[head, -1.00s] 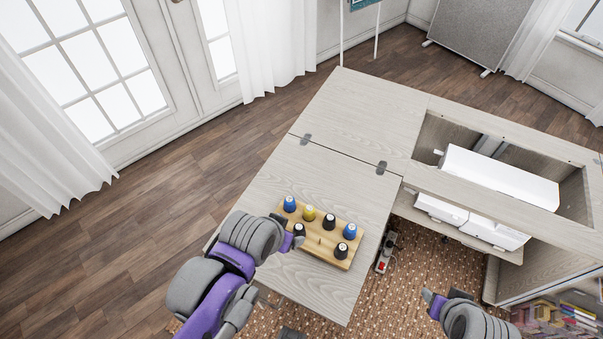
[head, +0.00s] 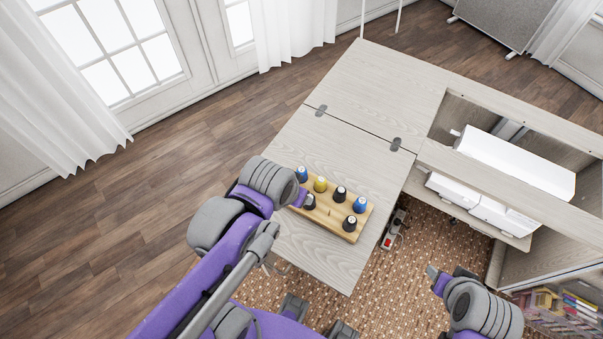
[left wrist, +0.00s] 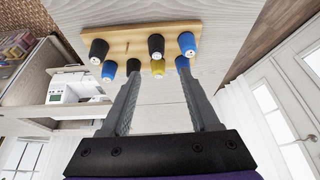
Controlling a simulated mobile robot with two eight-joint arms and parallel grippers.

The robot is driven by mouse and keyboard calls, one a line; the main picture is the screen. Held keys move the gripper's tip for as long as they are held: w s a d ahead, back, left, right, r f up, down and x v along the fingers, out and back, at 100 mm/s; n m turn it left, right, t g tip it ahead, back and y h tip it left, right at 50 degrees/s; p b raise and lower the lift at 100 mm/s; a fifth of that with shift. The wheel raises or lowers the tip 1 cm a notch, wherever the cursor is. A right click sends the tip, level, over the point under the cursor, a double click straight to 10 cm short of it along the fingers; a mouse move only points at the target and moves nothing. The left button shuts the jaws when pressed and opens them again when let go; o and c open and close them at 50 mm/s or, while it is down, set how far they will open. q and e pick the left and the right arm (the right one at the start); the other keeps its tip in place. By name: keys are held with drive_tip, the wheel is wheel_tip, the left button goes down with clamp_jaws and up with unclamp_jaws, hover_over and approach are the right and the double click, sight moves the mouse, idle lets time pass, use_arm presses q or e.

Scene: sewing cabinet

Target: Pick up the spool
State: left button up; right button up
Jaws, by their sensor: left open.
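A wooden spool rack (head: 325,222) lies on the cabinet's fold-out leaf and holds several blue, black and yellow spools in two rows. In the head view a yellow spool (head: 320,184) and a blue spool (head: 301,174) stand in the far row. A black spool (head: 309,202) is beside my left gripper (head: 302,198), which covers the rack's left end. In the left wrist view my left gripper (left wrist: 161,75) is open and empty, with fingers reaching toward the yellow spool (left wrist: 157,67) and a blue spool (left wrist: 182,63). My right gripper (head: 447,272) is away at lower right, its jaw state unclear.
The pale wooden leaf (head: 330,265) is bare around the rack. To the right, the cabinet opening holds a white machine (head: 515,160). A power strip (head: 392,230) lies on the patterned rug (head: 400,285) below the leaf's right edge.

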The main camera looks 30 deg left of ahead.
use_arm(q)
drive_tip(key=w+a+g, duration=0.3)
drive_tip(key=w, duration=0.4)
drive_tip(key=g, duration=0.2)
approach(302, 171)
drive_tip(key=shift+s+a+f, duration=0.15)
drive_tip(key=shift+s+a, duration=0.05)
wheel_tip(302, 171, down, 6)
drive_tip(key=shift+w+a+r+b, duration=0.15)
drive_tip(key=shift+b, duration=0.2)
drive_tip(key=shift+w+f, duration=0.2)
drive_tip(key=shift+f, duration=2.5)
clamp_jaws()
